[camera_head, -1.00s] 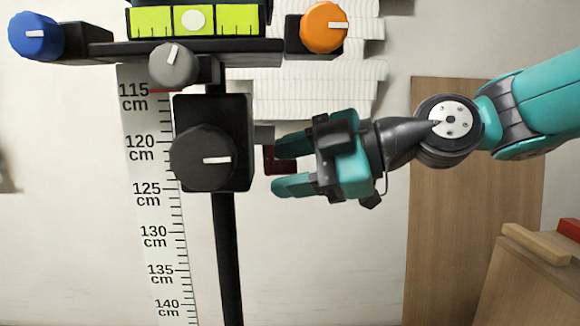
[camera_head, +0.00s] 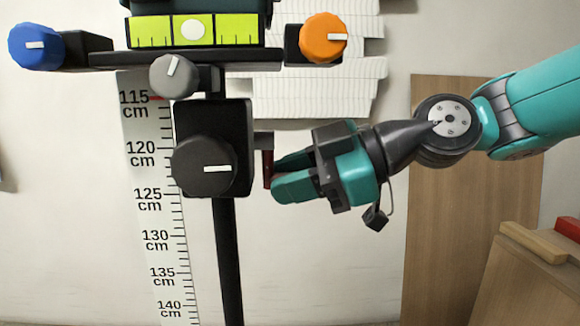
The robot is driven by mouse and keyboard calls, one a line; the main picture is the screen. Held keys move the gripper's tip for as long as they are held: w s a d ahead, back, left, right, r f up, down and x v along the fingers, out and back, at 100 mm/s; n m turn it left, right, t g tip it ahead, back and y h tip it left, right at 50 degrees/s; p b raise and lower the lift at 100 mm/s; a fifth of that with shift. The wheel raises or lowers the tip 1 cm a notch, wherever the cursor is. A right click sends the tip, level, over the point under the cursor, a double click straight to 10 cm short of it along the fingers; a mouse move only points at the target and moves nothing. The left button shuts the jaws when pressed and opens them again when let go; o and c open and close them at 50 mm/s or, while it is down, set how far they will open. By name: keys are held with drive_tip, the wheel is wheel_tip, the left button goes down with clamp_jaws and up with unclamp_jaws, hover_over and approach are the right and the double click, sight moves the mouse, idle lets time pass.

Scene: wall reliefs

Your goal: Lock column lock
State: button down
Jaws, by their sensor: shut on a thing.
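The black column block (camera_head: 242,125) sits on the dark vertical column (camera_head: 227,260), with a large black knob (camera_head: 204,168) on its front. The column lock (camera_head: 267,168) is a small dark red lever that hangs down at the block's right side, below a short grey stub (camera_head: 264,139). My gripper (camera_head: 275,179) comes in from the right, with its teal fingers shut on the red lever. The fingers hide part of the lever, and its exact angle is hard to tell.
A white centimetre scale (camera_head: 150,235) stands left of the column. Above are a crossbar with a yellow-green level (camera_head: 236,27), a blue knob (camera_head: 36,40), a grey knob (camera_head: 173,76) and an orange knob (camera_head: 323,38). A wooden panel (camera_head: 440,230) is behind my arm.

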drive_tip(key=shift+s+f+m+g+p, duration=0.1)
drive_tip(key=shift+s+m+g+p, duration=0.6)
drive_tip(key=shift+m, duration=0.2)
drive_tip(key=c, duration=1)
unclamp_jaws()
drive_tip(key=shift+p+v, duration=5.75)
drive_tip(key=shift+v, duration=3)
drive_tip(key=shift+a, duration=0.15)
